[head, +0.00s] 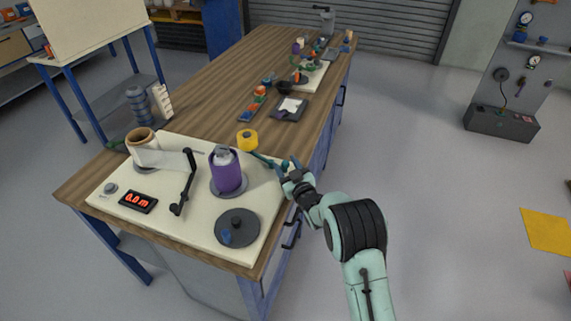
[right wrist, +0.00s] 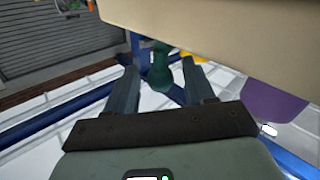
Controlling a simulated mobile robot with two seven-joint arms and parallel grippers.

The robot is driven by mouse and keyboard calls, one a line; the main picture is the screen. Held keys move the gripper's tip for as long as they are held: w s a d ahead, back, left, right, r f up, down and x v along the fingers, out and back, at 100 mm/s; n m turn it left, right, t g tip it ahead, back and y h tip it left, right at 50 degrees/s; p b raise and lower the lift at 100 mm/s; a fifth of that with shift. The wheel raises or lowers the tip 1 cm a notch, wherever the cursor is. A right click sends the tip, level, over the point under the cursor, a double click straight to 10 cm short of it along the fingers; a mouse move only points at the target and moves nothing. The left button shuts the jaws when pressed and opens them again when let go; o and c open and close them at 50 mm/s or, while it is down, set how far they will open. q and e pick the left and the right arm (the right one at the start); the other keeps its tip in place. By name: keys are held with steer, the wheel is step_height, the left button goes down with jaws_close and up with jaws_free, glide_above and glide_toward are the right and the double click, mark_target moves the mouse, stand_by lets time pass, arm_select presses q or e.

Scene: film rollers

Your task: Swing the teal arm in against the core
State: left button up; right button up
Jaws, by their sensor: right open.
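The teal arm (head: 266,160) is a thin bar at the right side of the cream board, with a yellow roller (head: 247,140) at its far left end. The purple core (head: 227,174) stands upright on a grey disc, left of the teal arm, with a gap between it and the yellow roller. My right gripper (head: 291,167) is open at the right end of the teal arm. In the right wrist view, the arm's teal knob (right wrist: 160,72) shows between the open fingers, apparently not clamped. The purple core (right wrist: 272,104) shows at right. My left gripper is not in view.
The cream board (head: 115,195) carries a film roll (head: 140,141), a black arm (head: 187,184), a red display (head: 138,202) and a dark round knob (head: 237,228). Trays and small parts lie farther along the wooden bench (head: 195,95). Open floor is at right.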

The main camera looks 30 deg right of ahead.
steer(key=shift+w, duration=0.5)
jaws_close()
